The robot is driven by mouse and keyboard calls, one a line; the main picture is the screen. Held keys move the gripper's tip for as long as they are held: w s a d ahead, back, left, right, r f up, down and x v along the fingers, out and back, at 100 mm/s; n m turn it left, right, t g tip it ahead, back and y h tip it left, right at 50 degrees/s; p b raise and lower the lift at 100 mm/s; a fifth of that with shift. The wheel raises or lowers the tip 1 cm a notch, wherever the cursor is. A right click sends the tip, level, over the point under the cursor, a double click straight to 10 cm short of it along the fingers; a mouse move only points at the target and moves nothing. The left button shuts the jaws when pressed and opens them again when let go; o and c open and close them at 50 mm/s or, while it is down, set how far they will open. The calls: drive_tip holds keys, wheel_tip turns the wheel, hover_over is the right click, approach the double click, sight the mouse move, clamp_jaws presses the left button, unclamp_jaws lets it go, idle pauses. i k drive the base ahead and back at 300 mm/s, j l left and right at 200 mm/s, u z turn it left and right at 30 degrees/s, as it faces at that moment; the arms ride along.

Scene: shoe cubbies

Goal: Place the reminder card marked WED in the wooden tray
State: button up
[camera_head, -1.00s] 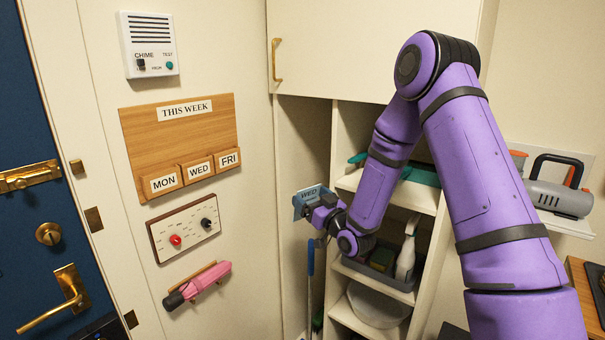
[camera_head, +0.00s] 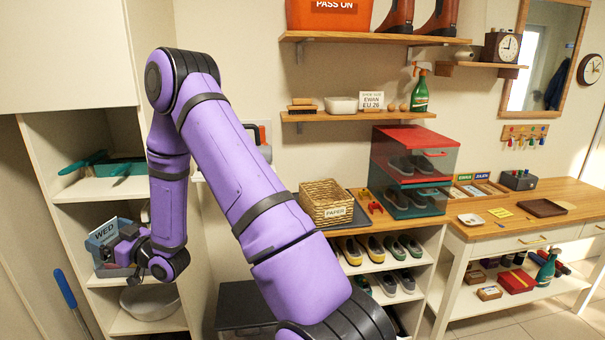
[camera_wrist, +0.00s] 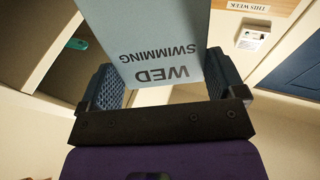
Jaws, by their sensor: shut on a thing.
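The blue reminder card (camera_head: 103,233) marked WED is held in my gripper (camera_head: 122,250) at the left, in front of the cubby shelves. In the wrist view the card (camera_wrist: 165,42) stands between the two fingers (camera_wrist: 165,85) and reads WED SWIMMING, upside down. My gripper is shut on it. A brown wooden tray (camera_head: 542,208) lies on the wooden table at the far right. It looks empty and is well away from my gripper.
The tabletop (camera_head: 490,232) also bears a small white dish (camera_head: 470,219), a yellow note (camera_head: 501,212) and a dark box (camera_head: 518,180). A wicker PAPER basket (camera_head: 326,202) and a red-topped clear shoe box (camera_head: 410,170) stand left of the table.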

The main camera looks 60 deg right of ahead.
sight(551, 214)
drive_tip(key=k+l+z, duration=0.1)
drive_tip(key=z, duration=3.15)
drive_tip(key=i+l, duration=0.35)
drive_tip(key=i+l+z, duration=0.1)
drive_tip(key=i+l, duration=0.2)
drive_tip(key=i, duration=0.2)
drive_tip(key=i+l, duration=0.3)
drive_tip(key=i, duration=0.15)
drive_tip(key=z, duration=0.05)
